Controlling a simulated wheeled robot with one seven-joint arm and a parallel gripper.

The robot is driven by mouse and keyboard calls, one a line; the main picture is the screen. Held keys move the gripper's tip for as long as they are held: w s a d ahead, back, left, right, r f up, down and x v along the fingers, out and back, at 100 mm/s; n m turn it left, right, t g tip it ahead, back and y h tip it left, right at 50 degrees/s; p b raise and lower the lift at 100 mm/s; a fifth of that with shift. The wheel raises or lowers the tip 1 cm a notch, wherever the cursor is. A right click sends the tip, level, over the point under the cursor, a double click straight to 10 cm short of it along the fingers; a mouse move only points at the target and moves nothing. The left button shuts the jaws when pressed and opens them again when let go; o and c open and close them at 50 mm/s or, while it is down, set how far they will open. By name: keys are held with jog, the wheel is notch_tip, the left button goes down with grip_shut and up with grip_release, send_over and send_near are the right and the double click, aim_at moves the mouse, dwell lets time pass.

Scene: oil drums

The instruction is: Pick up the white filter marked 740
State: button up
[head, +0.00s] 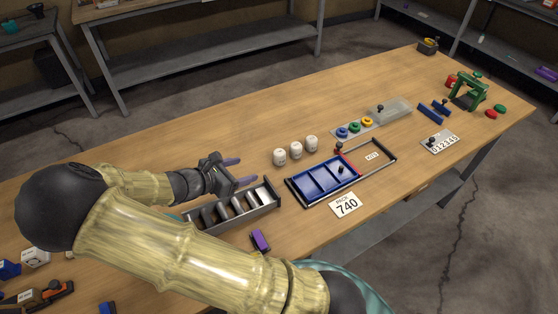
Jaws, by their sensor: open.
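Three white filters stand upright in a row near the middle of the table: a left one (279,157), a middle one (296,149) and a right one (312,143). Each has small dark marks, too small to read, so I cannot tell which is marked 740. My gripper (240,172) is open, with its two purple fingers apart and nothing between them. It is to the left of the filters, with a gap to the left one, and above the back of a grey slotted rack.
The grey slotted rack (262,208) is close below my gripper. A blue compartment tray (325,181) in a dark frame lies right of it. A purple block (260,240) lies in front. The table behind the filters is clear.

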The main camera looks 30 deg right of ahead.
aim_at(275, 155)
jog(key=shift+w+a+r+n+t, duration=0.2)
jog(key=shift+w+r+n+t, duration=0.1)
jog(key=shift+w+n, duration=0.1)
jog(key=shift+f, duration=0.1)
jog(key=x, duration=1.2)
jog(key=shift+d, duration=0.15)
jog(key=shift+r+p+x, duration=0.15)
jog(key=shift+p+x, duration=0.1)
jog(key=shift+x, duration=1.05)
jog(key=shift+r+p+x, duration=0.1)
jog(key=shift+p+x, duration=0.1)
jog(key=shift+x, duration=1.05)
jog(key=shift+d, duration=0.15)
jog(key=shift+c, duration=0.4)
